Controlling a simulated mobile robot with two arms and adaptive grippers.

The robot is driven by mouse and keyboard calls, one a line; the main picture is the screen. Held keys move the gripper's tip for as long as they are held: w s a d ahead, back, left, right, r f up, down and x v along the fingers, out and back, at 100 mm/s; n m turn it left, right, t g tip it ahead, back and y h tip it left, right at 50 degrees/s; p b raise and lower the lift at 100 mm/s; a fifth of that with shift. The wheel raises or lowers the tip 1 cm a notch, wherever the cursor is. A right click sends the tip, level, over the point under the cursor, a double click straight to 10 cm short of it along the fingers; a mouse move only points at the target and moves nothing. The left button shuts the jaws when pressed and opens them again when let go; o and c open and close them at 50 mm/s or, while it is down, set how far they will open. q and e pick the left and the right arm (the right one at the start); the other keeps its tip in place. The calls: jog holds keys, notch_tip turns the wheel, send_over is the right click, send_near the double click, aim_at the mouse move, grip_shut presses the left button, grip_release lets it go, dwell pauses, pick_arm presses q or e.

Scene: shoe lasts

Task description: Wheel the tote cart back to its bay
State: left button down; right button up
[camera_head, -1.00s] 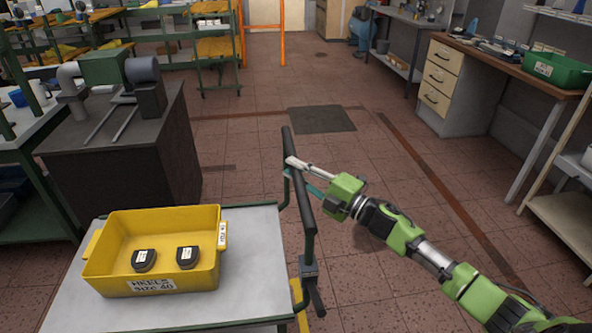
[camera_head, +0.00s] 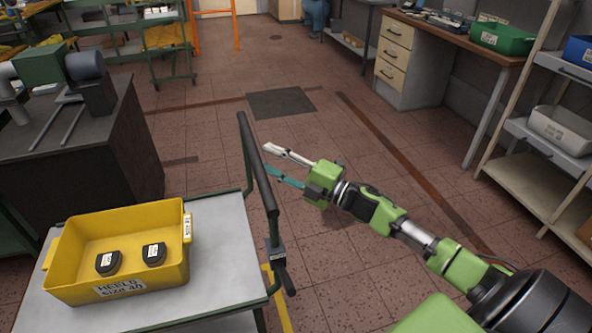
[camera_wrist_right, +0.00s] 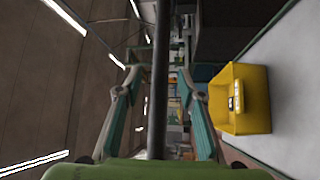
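The tote cart, with a grey top (camera_head: 215,240) and green frame, stands at the lower left in the head view. Its dark push handle (camera_head: 258,165) runs along its right end. A yellow tote (camera_head: 75,235) on it holds two dark heel pieces (camera_head: 108,262) (camera_head: 154,253). My right gripper (camera_head: 268,159) is open, its fingertips close to the right side of the handle. In the right wrist view the handle (camera_wrist_right: 159,80) runs lengthwise between the spread fingers (camera_wrist_right: 160,85); I cannot tell whether they touch it. My left gripper is not in view.
A dark machine bench (camera_head: 75,150) stands left, close behind the cart. A shelf rack (camera_head: 530,185) and a drawer bench (camera_head: 405,60) line the right side. A dark floor mat (camera_head: 281,102) lies on open tiles ahead. Yellow floor marking (camera_head: 279,308) shows beside the cart.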

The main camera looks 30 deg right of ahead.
jog(key=v, duration=0.8)
jog(key=shift+d, duration=0.15)
